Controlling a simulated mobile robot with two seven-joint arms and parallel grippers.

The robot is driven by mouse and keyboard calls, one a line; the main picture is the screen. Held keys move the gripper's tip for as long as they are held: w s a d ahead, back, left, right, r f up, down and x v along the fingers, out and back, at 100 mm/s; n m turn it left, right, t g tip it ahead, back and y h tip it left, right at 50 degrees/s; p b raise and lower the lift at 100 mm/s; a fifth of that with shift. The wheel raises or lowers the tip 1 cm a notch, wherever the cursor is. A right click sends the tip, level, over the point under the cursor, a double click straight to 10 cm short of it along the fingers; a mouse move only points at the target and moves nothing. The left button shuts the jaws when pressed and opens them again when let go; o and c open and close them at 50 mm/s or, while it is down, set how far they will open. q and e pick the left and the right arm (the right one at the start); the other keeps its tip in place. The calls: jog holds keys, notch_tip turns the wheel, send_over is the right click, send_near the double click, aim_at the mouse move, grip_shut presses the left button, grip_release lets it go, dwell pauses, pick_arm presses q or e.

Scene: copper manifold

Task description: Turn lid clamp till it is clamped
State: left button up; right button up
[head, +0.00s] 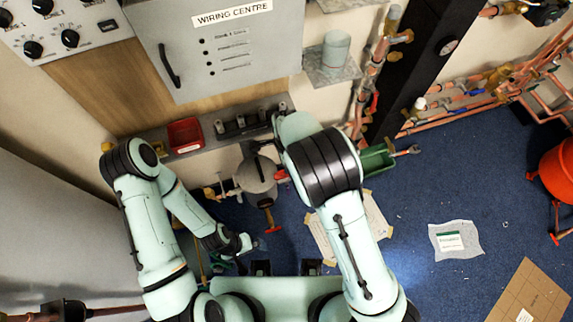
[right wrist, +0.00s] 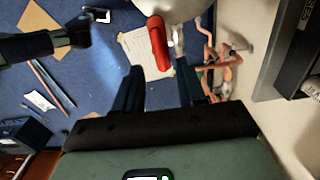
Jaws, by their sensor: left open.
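A grey round vessel (head: 257,174) with a lid stands below the wall shelf in the head view. A red clamp handle (head: 281,176) sticks out at its right side, close to my right arm. In the right wrist view the red handle (right wrist: 158,42) hangs from the pale vessel (right wrist: 180,8), its lower end in line with the gap between the fingers. My right gripper (right wrist: 160,75) is open there, with nothing shut in it; my arm hides it in the head view. My left gripper (head: 254,244) is open and empty, low and left of the vessel.
A second orange-red handle (head: 272,228) hangs below the vessel. A red bin (head: 185,135) sits on the shelf, and a green bin (head: 376,160) is right of my right arm. Copper pipes (head: 470,105) run along the wall.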

notch_tip(320, 180, up, 8)
jog(key=shift+p, duration=0.3)
jog(key=shift+f, duration=0.15)
